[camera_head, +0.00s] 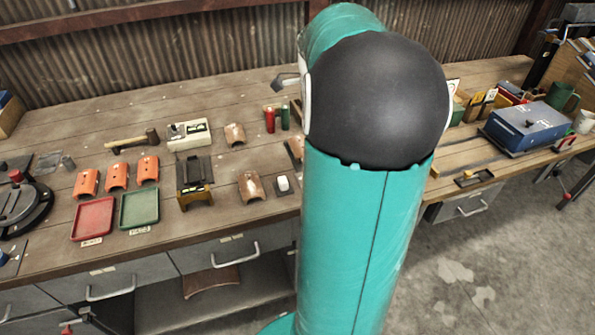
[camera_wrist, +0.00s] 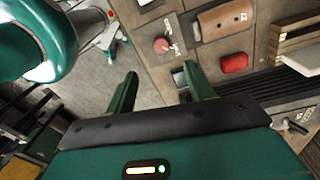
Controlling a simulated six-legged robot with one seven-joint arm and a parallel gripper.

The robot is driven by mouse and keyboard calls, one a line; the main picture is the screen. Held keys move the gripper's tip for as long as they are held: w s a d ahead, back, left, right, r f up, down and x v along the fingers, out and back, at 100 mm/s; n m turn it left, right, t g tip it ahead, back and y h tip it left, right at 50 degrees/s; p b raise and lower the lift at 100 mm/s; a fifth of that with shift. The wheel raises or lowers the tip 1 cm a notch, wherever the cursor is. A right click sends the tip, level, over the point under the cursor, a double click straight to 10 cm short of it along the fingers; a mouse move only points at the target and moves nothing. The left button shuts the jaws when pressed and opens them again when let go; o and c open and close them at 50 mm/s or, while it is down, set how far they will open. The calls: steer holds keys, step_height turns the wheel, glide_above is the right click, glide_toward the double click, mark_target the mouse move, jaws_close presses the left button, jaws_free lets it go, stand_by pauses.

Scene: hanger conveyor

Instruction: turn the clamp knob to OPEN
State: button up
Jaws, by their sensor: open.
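A small round red knob (camera_wrist: 162,45) sits on a grey plate with small white labels in the upper middle of the wrist view. It looks like the clamp knob, but the label words are too small to read, so its setting cannot be told. My gripper (camera_wrist: 160,69) is open and empty, its two green fingers spread apart. In the picture the knob lies just beyond the gap between the fingertips, apart from them. In the head view my arm fills the middle, and I cannot make out the gripper fingers or surely pick out this knob.
The workbench (camera_head: 100,130) holds a red tray (camera_head: 93,220), a green tray (camera_head: 139,209), several orange curved tiles and a hammer (camera_head: 132,141). A round machine (camera_head: 22,205) stands at the far left. A blue box (camera_head: 528,126) is on the right bench. Open floor lies at lower right.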

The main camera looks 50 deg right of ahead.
steer(key=f, duration=0.9)
steer(key=s+f, duration=0.1)
steer(key=f, duration=0.4)
steer(key=shift+d+f, duration=0.1)
steer(key=shift+d, duration=0.15)
steer(key=c, duration=1)
steer(key=shift+o, duration=0.2)
